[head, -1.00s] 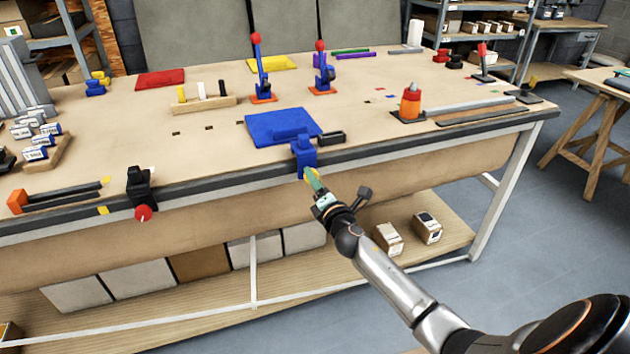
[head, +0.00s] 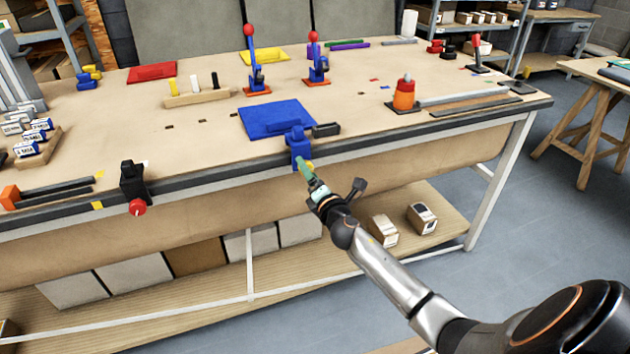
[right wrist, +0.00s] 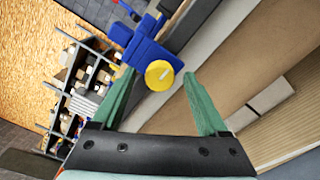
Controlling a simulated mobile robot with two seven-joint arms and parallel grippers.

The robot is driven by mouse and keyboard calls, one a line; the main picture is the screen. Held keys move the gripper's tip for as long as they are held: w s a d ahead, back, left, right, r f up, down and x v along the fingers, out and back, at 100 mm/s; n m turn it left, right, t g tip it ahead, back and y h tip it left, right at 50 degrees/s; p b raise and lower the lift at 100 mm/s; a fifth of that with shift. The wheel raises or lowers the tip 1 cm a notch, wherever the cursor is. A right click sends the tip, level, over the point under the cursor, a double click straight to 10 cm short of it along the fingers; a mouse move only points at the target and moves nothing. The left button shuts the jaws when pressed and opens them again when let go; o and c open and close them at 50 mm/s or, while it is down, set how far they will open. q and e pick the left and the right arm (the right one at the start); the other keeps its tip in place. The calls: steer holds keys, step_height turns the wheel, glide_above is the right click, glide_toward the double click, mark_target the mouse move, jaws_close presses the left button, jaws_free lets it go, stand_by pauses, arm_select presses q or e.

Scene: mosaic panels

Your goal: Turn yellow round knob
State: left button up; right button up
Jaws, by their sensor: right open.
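The yellow round knob (right wrist: 159,75) is on the front of a blue clamp-like fixture (right wrist: 143,50), which is mounted on the table's front edge. In the head view the blue fixture (head: 299,150) shows at the edge, with a bit of the yellow knob (head: 310,166) beside my gripper. My right gripper (head: 303,165) is open in front of the knob. In the right wrist view, its green fingers (right wrist: 160,78) stand apart, with the knob between their tips in the picture. I cannot tell whether either finger touches it. My left gripper is out of view.
A black fixture with a red knob (head: 138,207) is on the table edge to the left. A blue panel (head: 275,118) lies behind the blue fixture, with a dark block (head: 326,130) beside it.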

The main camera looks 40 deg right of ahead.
steer(key=v, duration=1.2)
steer(key=shift+s, duration=0.1)
steer(key=s+a+f+m+g+y+p, duration=0.3)
steer(key=s+a+f+m+g+y, duration=0.3)
steer(key=s+a+f+m, duration=1.3)
steer(key=shift+s+f+g, duration=0.3)
steer(key=shift+s+g, duration=0.75)
steer(key=shift+g, duration=0.15)
